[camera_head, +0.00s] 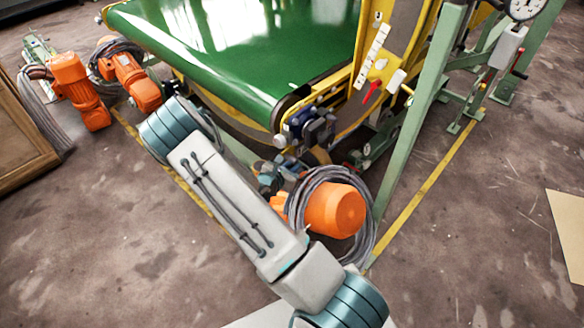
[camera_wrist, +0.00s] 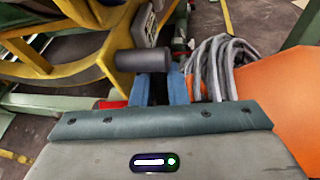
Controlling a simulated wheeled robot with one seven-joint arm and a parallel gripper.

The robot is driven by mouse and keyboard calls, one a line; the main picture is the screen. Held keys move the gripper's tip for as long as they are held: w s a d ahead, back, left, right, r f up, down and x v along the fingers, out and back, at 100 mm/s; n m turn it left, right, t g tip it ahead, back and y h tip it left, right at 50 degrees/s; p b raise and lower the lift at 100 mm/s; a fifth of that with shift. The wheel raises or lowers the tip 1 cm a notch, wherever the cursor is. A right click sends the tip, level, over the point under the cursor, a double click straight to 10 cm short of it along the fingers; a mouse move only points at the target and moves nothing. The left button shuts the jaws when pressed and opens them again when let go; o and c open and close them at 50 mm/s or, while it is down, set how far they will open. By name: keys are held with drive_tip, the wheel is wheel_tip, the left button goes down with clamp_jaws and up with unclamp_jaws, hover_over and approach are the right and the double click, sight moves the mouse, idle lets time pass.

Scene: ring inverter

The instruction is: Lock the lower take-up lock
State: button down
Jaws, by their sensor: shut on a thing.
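My gripper (camera_wrist: 160,88) shows at the bottom of the wrist view, with its two blue fingers pointing up at a dark grey cylindrical handle (camera_wrist: 139,60). The fingers are shut on this handle, which hides their tips. I take the handle to be part of the lower take-up lock; the lock's body and its locked or unlocked position cannot be made out. In the head view, my arm reaches in from below, and the gripper end is partly hidden beside the orange motor (camera_head: 335,209), below the belt's near corner.
A green conveyor belt (camera_head: 225,45) fills the upper head view. Grey coiled cable (camera_wrist: 214,60) and the orange motor housing (camera_wrist: 285,95) stand close to my gripper's right. A green frame post (camera_head: 415,115) rises to the right. Bare floor (camera_head: 480,220) lies beyond it.

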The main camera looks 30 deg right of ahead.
drive_tip(key=h+b, duration=0.1)
drive_tip(key=t+h+b, duration=0.1)
drive_tip(key=b, duration=0.1)
drive_tip(key=shift+w+d+f+n, duration=0.1)
drive_tip(key=shift+d+f+n, duration=0.05)
drive_tip(key=shift+f+n, duration=0.2)
drive_tip(key=shift+w+d+r+t+h+b, duration=0.15)
drive_tip(key=shift+t+h+b, duration=0.25)
drive_tip(key=shift+h+b, duration=0.25)
drive_tip(key=shift+s+d+f+t+h+b, duration=0.15)
drive_tip(key=shift+t+h+b, duration=0.3)
drive_tip(key=shift+h, duration=0.3)
drive_tip(key=shift+w+r+n, duration=0.1)
drive_tip(key=shift+r+n, duration=0.1)
drive_tip(key=shift+n, duration=0.05)
drive_tip(key=c, duration=1.5)
unclamp_jaws()
drive_tip(key=p+v, duration=0.1)
drive_tip(key=v, duration=1.3)
drive_tip(key=shift+d+f, duration=0.1)
drive_tip(key=shift+f, duration=0.05)
